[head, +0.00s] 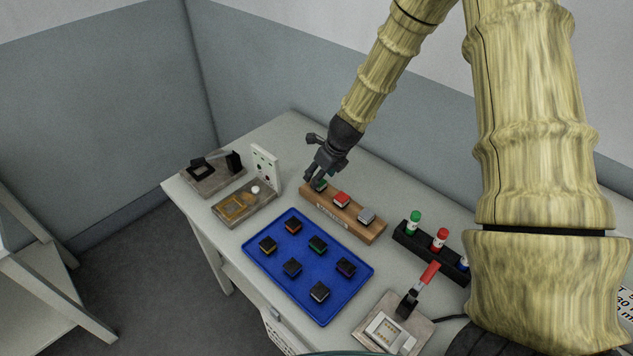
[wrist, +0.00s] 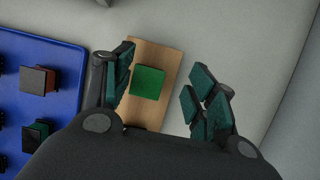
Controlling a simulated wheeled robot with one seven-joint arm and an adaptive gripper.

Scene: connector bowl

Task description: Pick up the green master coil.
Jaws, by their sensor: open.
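The green master coil (wrist: 147,82) is a small green-topped block on a wooden rack (wrist: 160,55). My gripper (wrist: 163,88) is open above the rack's end, with one finger on each side of the green block in the wrist view. The left finger looks closer to the block than the right one. In the head view, my gripper (head: 316,180) partly covers the green master coil (head: 321,187). A red block (head: 341,200) and a grey block (head: 366,215) sit farther along the same rack (head: 325,212).
A blue tray (head: 262,268) with several dark blocks lies in front of the rack. A black holder (head: 425,250) with green, red and blue-marked bottles stands to the right. Fixtures (head: 240,210) stand on the left, and a red-handled clamp (head: 420,287) at the front.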

